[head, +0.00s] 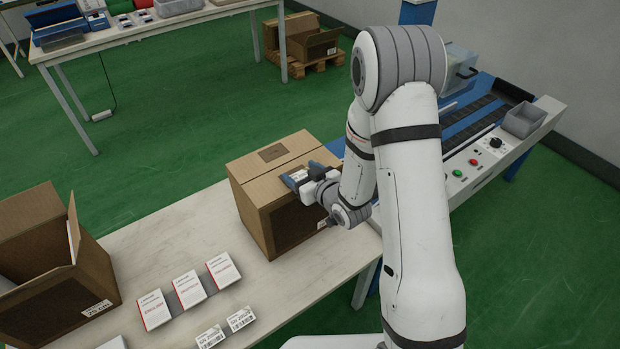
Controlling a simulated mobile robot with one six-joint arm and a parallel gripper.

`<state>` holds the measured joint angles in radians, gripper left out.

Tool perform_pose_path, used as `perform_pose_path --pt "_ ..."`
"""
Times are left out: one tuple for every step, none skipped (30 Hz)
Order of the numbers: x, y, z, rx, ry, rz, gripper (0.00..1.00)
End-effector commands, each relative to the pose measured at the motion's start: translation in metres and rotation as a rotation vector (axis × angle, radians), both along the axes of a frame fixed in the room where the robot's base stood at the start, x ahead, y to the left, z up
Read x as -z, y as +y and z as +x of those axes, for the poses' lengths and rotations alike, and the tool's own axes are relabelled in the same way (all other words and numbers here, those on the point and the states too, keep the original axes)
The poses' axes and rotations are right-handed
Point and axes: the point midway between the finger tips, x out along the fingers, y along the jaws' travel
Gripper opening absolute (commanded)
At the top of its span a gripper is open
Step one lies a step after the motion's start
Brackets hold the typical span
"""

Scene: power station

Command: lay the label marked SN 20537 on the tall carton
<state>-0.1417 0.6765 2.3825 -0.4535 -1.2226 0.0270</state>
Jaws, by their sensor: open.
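A closed brown carton (265,205), the tallest box on the bench, stands near the bench's right end. My gripper (289,180) is open, low over the right part of the carton's top. A small white patch (299,175) shows at the fingers; I cannot tell whether it is a label lying on the carton or part of my gripper. Two white labels with barcodes, a left one (210,337) and a right one (240,319), lie at the bench's front edge. Their print is too small to read, so I cannot pick out SN 20537.
An open carton (62,305) stands at the bench's left. Several red-and-white boxes (188,288) stand in a row on the pale bench (165,245). A conveyor with buttons (470,165) adjoins at the right. Bench space left of the tall carton is clear.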

Motion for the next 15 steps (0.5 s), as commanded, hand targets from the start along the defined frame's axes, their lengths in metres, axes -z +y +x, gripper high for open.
perform_pose_path --pt "0.011 0.003 -0.010 -0.017 0.040 -0.020 0.84" --pt "0.009 0.003 -0.010 -0.017 0.040 -0.020 0.84" --pt "0.005 0.003 -0.011 -0.018 0.041 -0.020 0.84" --pt "0.002 0.003 -0.011 -0.018 0.041 -0.020 0.84" --pt "-0.001 0.003 -0.011 -0.018 0.041 -0.020 0.84" --pt "0.002 -0.002 -0.016 -0.015 0.040 -0.019 0.84" --pt "0.001 -0.006 -0.022 -0.015 0.040 -0.018 0.84" --pt "-0.001 -0.010 -0.027 -0.014 0.038 -0.018 0.84" --pt "-0.004 -0.014 -0.033 -0.012 0.037 -0.017 0.84" --pt "-0.006 -0.018 -0.038 -0.011 0.036 -0.016 0.84" --pt "-0.009 -0.021 -0.042 -0.010 0.035 -0.016 0.84" --pt "-0.012 -0.026 -0.047 -0.009 0.033 -0.015 0.84" --pt "-0.014 -0.029 -0.052 -0.009 0.032 -0.015 0.84" --pt "-0.016 -0.032 -0.057 -0.009 0.032 -0.014 0.84" --pt "-0.022 -0.032 -0.057 -0.011 0.034 -0.014 0.84"
